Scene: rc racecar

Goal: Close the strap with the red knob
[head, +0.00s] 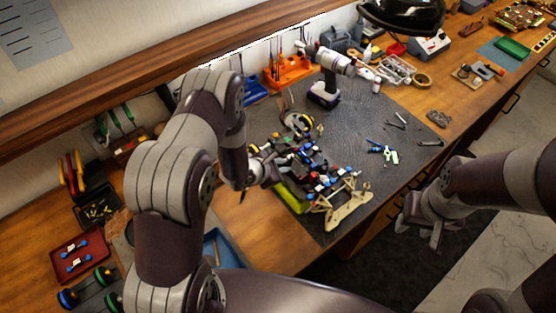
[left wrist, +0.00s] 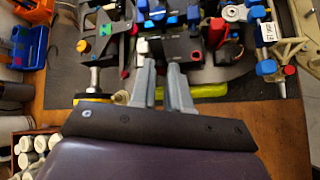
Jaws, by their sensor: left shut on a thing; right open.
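The RC car (head: 318,178) stands on the dark mat, with blue, red and white fittings on its black chassis. In the left wrist view, a red knob (left wrist: 217,25) tops a dark upright part right of my fingertips. A smaller red piece (left wrist: 134,28) is to their left. My left gripper (head: 274,176) is at the car's near left side. In the left wrist view its fingertips (left wrist: 161,66) close on a black part at the chassis edge; the fingers hide the exact contact. My right gripper (head: 420,225) is open and empty, off the table's front edge.
A cordless drill (head: 325,90) stands behind the car. Loose tools and small parts (head: 383,152) lie on the mat (head: 370,120) to the right. A red tray (head: 80,255) and dumbbell-like wheels are at left. The right side of the mat has free room.

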